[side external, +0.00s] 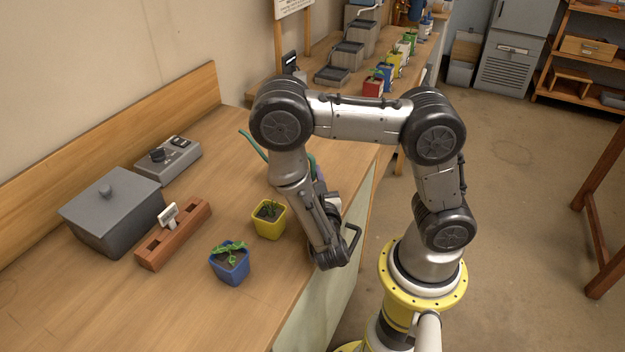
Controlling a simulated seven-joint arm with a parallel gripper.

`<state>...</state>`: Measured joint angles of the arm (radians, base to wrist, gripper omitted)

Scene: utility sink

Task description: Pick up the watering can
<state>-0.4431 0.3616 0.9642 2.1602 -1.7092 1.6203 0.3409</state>
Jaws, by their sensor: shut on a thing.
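The watering can shows only in part behind my arm: its thin teal-green spout (252,144) sticks out to the upper left, and a small bit of green shows on the right side of the arm link. Its body and handle are mostly hidden, so I cannot tell whether it touches the bench. My gripper (328,198) is low over the bench's right edge, largely covered by my own wrist. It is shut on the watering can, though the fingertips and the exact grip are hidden.
A yellow pot (269,220) and a blue pot (230,263) with seedlings stand close left of my wrist. A wooden block (174,235), a grey lidded box (112,215) and a grey control box (168,160) stand farther left. More pots line the back bench.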

